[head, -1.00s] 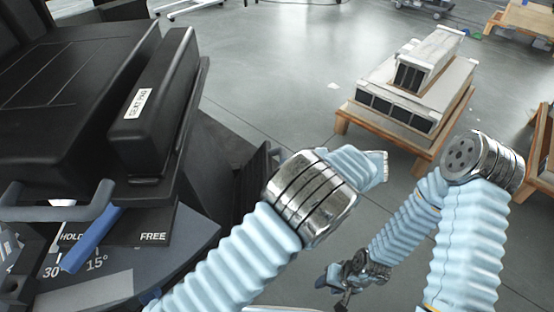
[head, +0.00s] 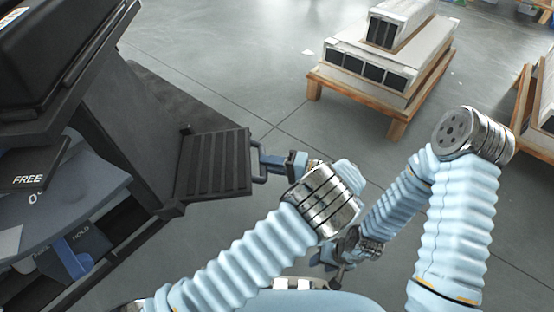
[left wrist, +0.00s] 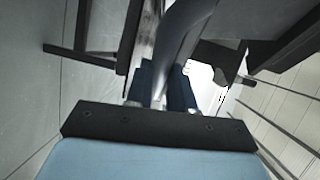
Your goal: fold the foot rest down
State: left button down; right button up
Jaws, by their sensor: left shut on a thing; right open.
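The foot rest (head: 214,163) is a black ribbed plate on the dark chair base, in the middle of the head view. It stands out to the right of the base, with a grey loop handle (head: 257,178) at its outer end. My left gripper (head: 270,161) is at that handle and shut on it. In the left wrist view a dark bar (left wrist: 183,35) runs between the blue-dark fingers (left wrist: 165,88). Its far end is hidden. My right gripper (head: 335,262) is open and empty, low over the floor, partly behind my arm.
The black chair seat (head: 60,60) fills the upper left. Plates marked FREE (head: 28,180) and HOLD, with a blue lever (head: 72,260), are below it. A wooden pallet (head: 397,128) with stacked grey boxes stands at the back right. The floor between is clear.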

pick_arm(q)
notch_tip(320, 180, down, 3)
jog(key=shift+a+r+b, duration=0.1)
jog(key=shift+a+b, duration=0.05)
jog(key=shift+b, duration=0.5)
pick_arm(e)
jog(key=shift+d+f, duration=0.2)
jog(key=shift+f, duration=0.3)
jog(key=shift+d+f, duration=0.15)
jog(key=shift+f, duration=0.3)
pick_arm(q)
jog(key=shift+s+f, duration=0.1)
jog(key=shift+f, duration=0.15)
jog(key=c, duration=1)
grip_release()
jog(key=shift+o, duration=0.2)
jog(key=shift+r, duration=0.15)
pick_arm(e)
jog(key=shift+d, duration=0.1)
